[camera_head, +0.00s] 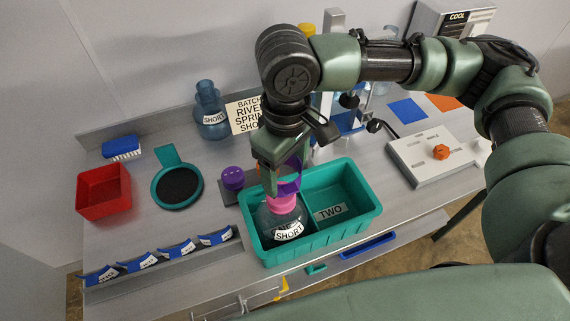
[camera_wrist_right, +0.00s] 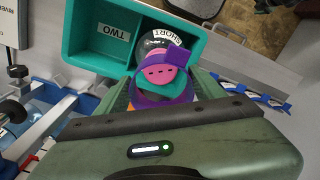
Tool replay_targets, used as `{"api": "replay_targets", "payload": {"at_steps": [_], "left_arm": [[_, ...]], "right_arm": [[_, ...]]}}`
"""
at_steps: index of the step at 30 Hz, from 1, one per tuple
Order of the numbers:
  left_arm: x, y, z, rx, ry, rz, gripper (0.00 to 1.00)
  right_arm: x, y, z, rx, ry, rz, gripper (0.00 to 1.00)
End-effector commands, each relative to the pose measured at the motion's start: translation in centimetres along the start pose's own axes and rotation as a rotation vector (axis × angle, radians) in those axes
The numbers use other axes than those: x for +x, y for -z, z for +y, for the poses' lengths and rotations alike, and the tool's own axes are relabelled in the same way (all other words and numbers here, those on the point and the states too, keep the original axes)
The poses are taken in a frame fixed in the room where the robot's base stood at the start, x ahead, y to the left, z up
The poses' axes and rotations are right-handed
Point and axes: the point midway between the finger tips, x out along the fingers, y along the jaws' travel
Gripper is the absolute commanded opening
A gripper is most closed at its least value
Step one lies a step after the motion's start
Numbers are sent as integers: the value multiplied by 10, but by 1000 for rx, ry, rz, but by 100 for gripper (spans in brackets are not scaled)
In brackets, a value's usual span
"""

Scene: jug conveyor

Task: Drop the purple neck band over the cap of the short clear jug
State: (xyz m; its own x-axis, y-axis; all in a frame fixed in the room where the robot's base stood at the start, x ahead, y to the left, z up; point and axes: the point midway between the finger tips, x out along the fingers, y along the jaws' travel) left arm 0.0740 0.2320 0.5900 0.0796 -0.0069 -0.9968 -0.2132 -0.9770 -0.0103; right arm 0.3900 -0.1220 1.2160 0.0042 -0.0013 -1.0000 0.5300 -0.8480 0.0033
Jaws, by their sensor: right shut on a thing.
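The short clear jug (camera_head: 284,222) stands in the left compartment of the teal crate (camera_head: 352,219), with a "SHORT" label and a pink cap (camera_head: 283,203). My right gripper (camera_head: 284,180) is directly above the cap, pointing down, shut on the purple neck band (camera_head: 287,187). In the right wrist view the purple band (camera_wrist_right: 186,95) shows as a loop close to the pink cap (camera_wrist_right: 160,72), overlapping it in the picture. I cannot tell whether the band is around the cap or just above it. The left gripper is not in view.
The crate's right compartment, labelled "TWO", is empty. A purple-topped post (camera_head: 232,177) stands left of the crate. Around are a blue jug (camera_head: 210,118), red bin (camera_head: 103,192), black round pad (camera_head: 179,186), label rack (camera_head: 160,262) and control box (camera_head: 431,158) with an orange knob.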

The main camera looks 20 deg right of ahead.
Motion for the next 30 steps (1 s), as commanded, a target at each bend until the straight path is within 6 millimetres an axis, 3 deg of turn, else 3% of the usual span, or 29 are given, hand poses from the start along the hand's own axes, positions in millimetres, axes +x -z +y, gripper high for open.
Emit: {"api": "replay_targets", "payload": {"at_steps": [4, 15, 30], "left_arm": [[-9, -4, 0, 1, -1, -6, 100], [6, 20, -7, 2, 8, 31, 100], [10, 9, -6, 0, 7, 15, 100]], "right_arm": [[-3, -1, 0, 1, 0, -1, 33], [34, -1, 0, 2, 0, -1, 33], [48, 0, 0, 1, -1, 0, 33]]}}
